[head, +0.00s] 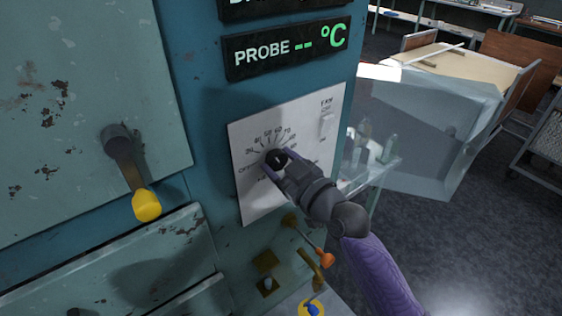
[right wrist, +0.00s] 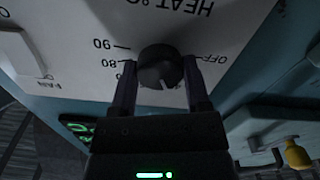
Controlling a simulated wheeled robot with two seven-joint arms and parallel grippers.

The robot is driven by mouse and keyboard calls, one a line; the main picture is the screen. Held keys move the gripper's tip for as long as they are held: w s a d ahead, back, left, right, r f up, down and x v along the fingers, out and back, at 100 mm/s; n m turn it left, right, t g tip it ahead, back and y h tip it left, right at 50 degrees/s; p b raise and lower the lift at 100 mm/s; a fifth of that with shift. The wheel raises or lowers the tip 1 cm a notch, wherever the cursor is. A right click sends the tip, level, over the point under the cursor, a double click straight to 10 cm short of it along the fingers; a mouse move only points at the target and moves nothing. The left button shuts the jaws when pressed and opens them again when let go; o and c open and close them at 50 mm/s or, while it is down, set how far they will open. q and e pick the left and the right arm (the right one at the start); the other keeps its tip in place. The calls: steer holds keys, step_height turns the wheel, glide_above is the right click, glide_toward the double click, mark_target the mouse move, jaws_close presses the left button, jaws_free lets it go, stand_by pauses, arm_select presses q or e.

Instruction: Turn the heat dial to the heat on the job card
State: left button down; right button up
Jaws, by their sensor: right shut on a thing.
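The heat dial is a round black knob (head: 276,160) on a white panel (head: 250,205) with printed numbers and OFF around it. In the right wrist view the knob (right wrist: 161,68) has a pale pointer line, and the panel reads HEAT °C upside down. My right gripper (head: 276,163) is shut on the knob, with one finger on each side, as the right wrist view (right wrist: 160,85) also shows. Its arm covers part of the scale in the head view. The exact setting is too small to tell. I see no job card that I can make out. My left gripper is not in view.
A display (head: 290,48) above the panel reads PROBE -- °C. A fan switch (head: 326,124) sits right of the dial. A yellow-tipped lever (head: 146,205) is at left, and an orange-tipped lever (head: 326,260) is below. A glassy stand and benches are at right.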

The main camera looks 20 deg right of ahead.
steer(key=m+p, duration=0.1)
steer(key=m, duration=0.2)
steer(key=shift+r+m, duration=0.1)
steer(key=shift+m, duration=0.2)
steer(key=m+p, duration=0.1)
steer(key=m, duration=0.2)
steer(key=shift+m+p, duration=0.3)
steer(key=shift+m, duration=0.1)
steer(key=m, duration=0.3)
steer(key=shift+p, duration=0.35)
steer(key=shift+m, duration=2)
steer(key=shift+p, duration=0.3)
steer(key=o, duration=1.3)
